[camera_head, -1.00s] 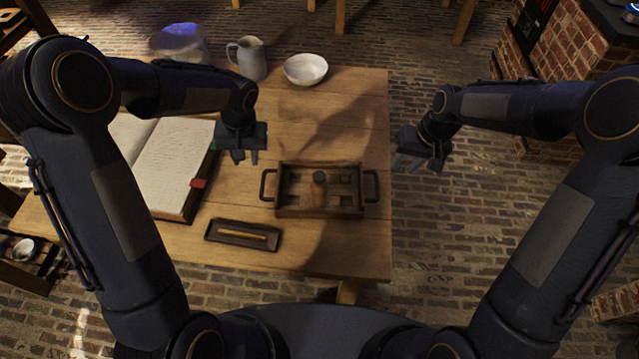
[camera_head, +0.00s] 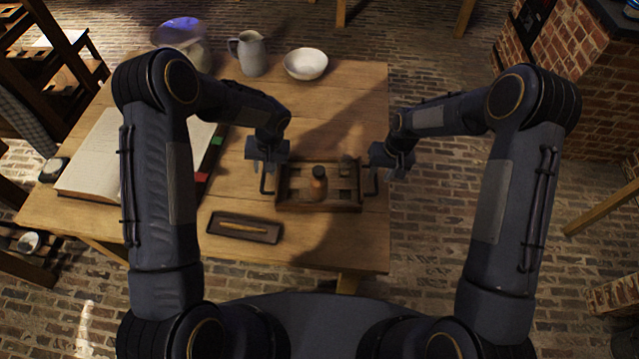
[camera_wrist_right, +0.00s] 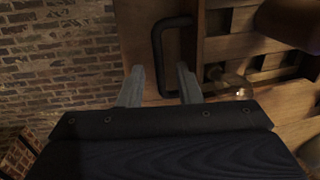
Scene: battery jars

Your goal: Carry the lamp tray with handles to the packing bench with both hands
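The lamp tray (camera_head: 290,204) is a wooden, divided tray with a dark handle at each end, resting on the wooden table. A small brown bottle-like object with a dark top (camera_head: 319,184) stands in it. My left gripper (camera_head: 267,176) is at the tray's left handle, seen from above; its fingers are partly hidden. My right gripper (camera_head: 383,172) is at the right handle. In the right wrist view its two fingers (camera_wrist_right: 160,82) are apart, with the dark right handle (camera_wrist_right: 158,50) between or just beyond them. The packing bench cannot be identified for sure.
A pen tray (camera_head: 215,228) lies in front of the lamp tray. An open book (camera_head: 95,160) is on the left. The wooden table (camera_head: 340,250) ends just right of the tray.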

